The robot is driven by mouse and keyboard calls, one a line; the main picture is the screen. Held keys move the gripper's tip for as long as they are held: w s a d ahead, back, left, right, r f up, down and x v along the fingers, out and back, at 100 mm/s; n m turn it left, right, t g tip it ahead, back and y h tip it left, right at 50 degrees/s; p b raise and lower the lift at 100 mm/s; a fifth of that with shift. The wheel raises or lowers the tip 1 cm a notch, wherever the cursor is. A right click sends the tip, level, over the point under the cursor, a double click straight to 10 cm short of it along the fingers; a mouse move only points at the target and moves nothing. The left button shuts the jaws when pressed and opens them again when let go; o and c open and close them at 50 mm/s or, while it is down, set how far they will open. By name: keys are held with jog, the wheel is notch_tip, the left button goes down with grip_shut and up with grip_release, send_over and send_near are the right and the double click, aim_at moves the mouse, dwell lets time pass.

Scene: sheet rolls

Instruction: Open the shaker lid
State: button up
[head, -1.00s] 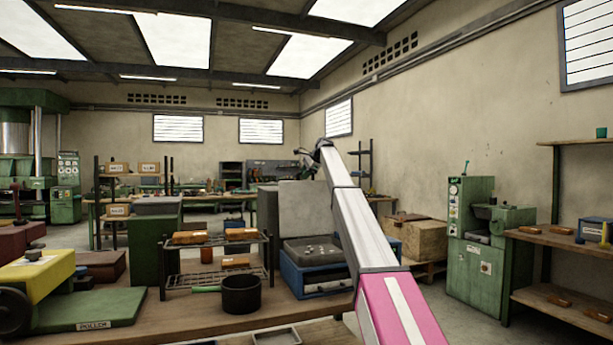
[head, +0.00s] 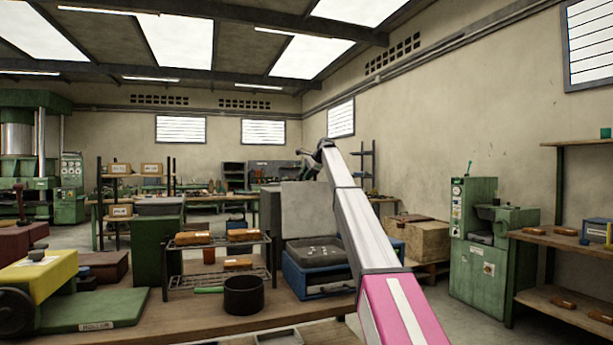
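The shaker (head: 318,287) is a blue box on the bench, partly behind my arm. Its dark top shows several small pale pieces. A grey flat lid (head: 303,210) stands upright at the back of the shaker, raised off the top. My gripper (head: 303,163) is a small dark shape at the far end of my arm, near the lid's top edge in the picture. I cannot tell whether it touches the lid. Its fingers are too small to tell if they are open or shut.
A wire rack (head: 218,262) with brown packs stands left of the shaker, with a dark pot (head: 244,297) in front. A yellow-and-green roller machine (head: 48,272) is at the left. A green machine (head: 480,235) and wooden shelves (head: 570,260) stand at the right.

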jog(key=shift+s+f, duration=0.15)
jog(key=shift+f, duration=0.2)
jog(key=v, duration=1.1)
jog(key=shift+r, duration=0.2)
